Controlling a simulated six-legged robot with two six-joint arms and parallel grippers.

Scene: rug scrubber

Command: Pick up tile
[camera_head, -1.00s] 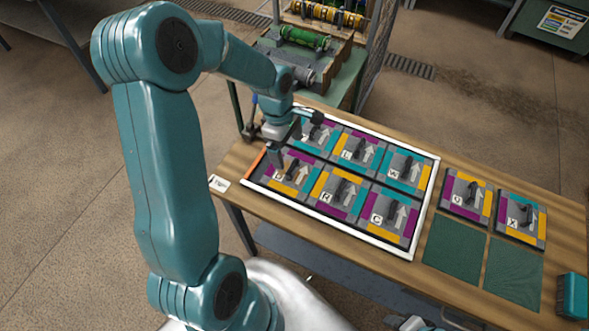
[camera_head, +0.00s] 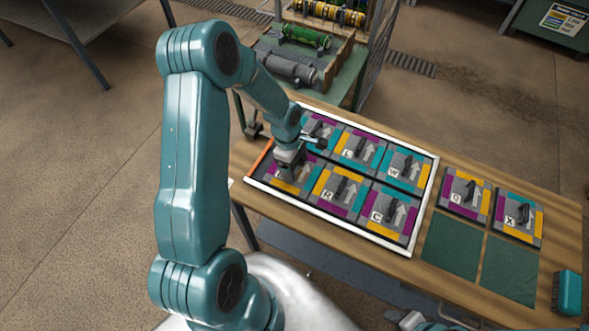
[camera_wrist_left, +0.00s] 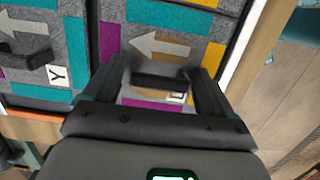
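Grey felt tiles with purple, orange and teal strips, white arrows and black handles lie in a white-edged tray (camera_head: 427,205) on the wooden table. My left gripper (camera_head: 289,163) is low over the front-left tile (camera_head: 287,187), partly hiding it. In the left wrist view, the open fingers of my left gripper (camera_wrist_left: 160,75) stand on either side of that tile's black handle (camera_wrist_left: 160,79), with gaps visible. Its letter label is partly hidden. A tile marked Y (camera_wrist_left: 58,75) lies beside it. My right gripper is not seen.
Two more tiles, one marked X (camera_head: 519,217), lie right of the tray near dark green squares (camera_head: 452,245). A teal block (camera_head: 567,293) sits at the table's right end. A green bench with rollers (camera_head: 303,36) stands behind.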

